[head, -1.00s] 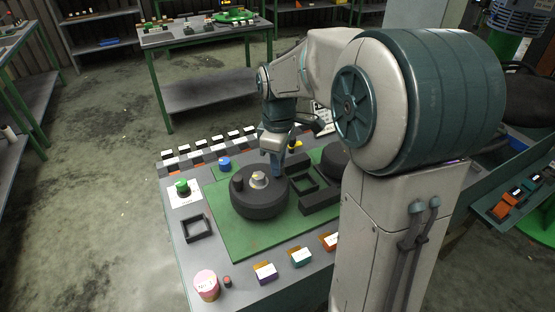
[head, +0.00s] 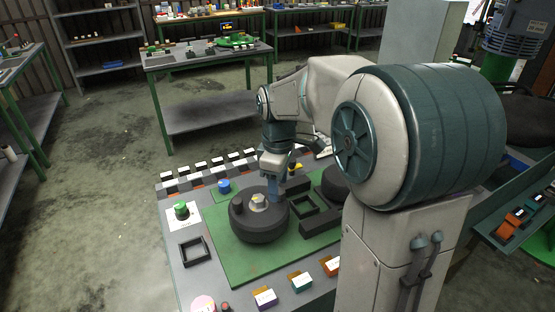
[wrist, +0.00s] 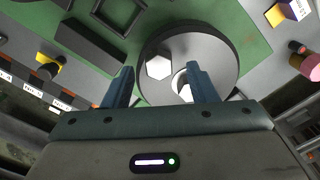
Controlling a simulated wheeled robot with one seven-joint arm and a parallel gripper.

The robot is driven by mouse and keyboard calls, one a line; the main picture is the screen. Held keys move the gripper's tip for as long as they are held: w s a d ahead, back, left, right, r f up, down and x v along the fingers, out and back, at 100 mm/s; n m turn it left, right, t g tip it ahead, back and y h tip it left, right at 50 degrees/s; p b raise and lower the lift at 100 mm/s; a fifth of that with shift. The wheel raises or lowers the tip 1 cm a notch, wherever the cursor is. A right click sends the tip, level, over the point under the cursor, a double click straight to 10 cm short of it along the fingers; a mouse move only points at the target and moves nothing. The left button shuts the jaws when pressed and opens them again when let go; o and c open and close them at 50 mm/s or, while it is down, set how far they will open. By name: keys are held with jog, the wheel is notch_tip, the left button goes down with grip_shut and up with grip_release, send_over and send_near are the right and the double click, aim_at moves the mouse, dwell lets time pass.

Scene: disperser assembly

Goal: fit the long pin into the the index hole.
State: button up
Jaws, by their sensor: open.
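In the wrist view the disc (wrist: 222,62) looks grey, with a white hexagonal piece (wrist: 158,67) and a pale round piece partly behind a finger. My gripper (wrist: 160,86) is open, its two blue fingers apart over the disc's near edge. I cannot tell which piece is the long pin, and the index hole is not clear.
A green button (head: 181,209), a blue knob (head: 224,186) and a black frame (head: 194,250) stand to the left. Labelled coloured blocks (head: 300,281) line the front edge.

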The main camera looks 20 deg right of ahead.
notch_tip(320, 180, up, 12)
jog(key=shift+r, duration=0.25)
dwell(0.4)
jog(key=s+f+m+t, duration=0.1)
jog(key=s+f+m, duration=0.4)
jog(key=s, duration=0.4)
jog(key=s+f+m+t, duration=0.2)
jog(key=s+f+m, duration=0.4)
jog(key=s, duration=0.3)
jog(key=shift+a+f, duration=0.2)
jog(key=shift+f, duration=0.4)
jog(key=shift+c, duration=0.2)
jog(key=c, duration=0.3)
jog(key=shift+s, duration=0.15)
